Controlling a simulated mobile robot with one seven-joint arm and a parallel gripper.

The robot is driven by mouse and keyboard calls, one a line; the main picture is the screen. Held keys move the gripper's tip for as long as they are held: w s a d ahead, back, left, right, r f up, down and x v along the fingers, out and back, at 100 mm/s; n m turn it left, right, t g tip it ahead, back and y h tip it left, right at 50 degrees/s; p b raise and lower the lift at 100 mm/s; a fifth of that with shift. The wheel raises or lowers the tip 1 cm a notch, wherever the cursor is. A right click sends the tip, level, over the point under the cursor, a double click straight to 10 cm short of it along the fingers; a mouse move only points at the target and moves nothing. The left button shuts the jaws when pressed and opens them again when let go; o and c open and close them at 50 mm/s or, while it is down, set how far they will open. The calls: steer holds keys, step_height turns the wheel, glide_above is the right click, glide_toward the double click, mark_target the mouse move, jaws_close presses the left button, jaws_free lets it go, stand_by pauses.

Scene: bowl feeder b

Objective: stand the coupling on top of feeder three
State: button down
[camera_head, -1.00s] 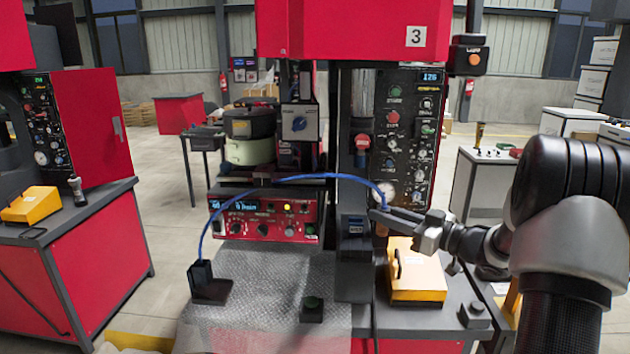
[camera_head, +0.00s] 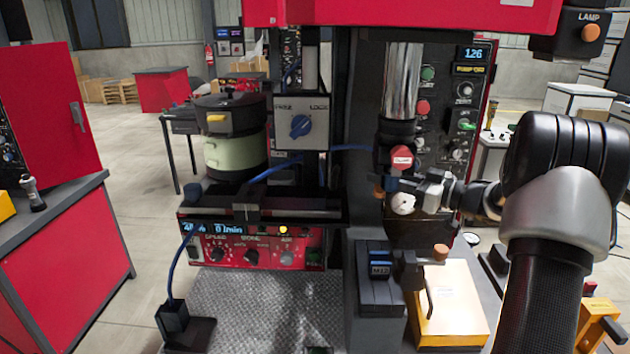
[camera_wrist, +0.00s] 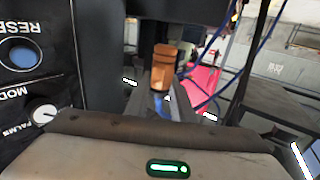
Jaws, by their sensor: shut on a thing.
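The coupling (camera_wrist: 163,68) is a small copper-orange cylinder, upright between my fingers in the wrist view. In the head view only a small brown-orange part of it (camera_head: 378,191) shows at my gripper's tip. My gripper (camera_head: 392,184) is shut on it, in the air in front of the press column, just below a red button. A bowl feeder (camera_head: 236,155), pale green with a dark upper part, stands left of my gripper above a red control box (camera_head: 255,248). Which part is feeder three I cannot tell; the number plate (camera_head: 517,2) is cut off at the top edge.
A yellow box (camera_head: 452,300) with a pale top and handle lies below my gripper. A black panel with buttons (camera_head: 460,100) stands close behind. A blue hose (camera_head: 275,170) crosses between feeder and column.

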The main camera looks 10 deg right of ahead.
steer(key=shift+w+a, duration=0.15)
steer(key=shift+w, duration=0.1)
steer(key=x, duration=1.7)
steer(key=shift+r+p, duration=0.1)
steer(key=shift+p, duration=0.3)
steer(key=shift+w+a, duration=0.25)
steer(key=shift+f, duration=1.75)
steer(key=shift+f, duration=0.15)
steer(key=c, duration=1.5)
jaws_free()
steer(key=shift+c, duration=0.2)
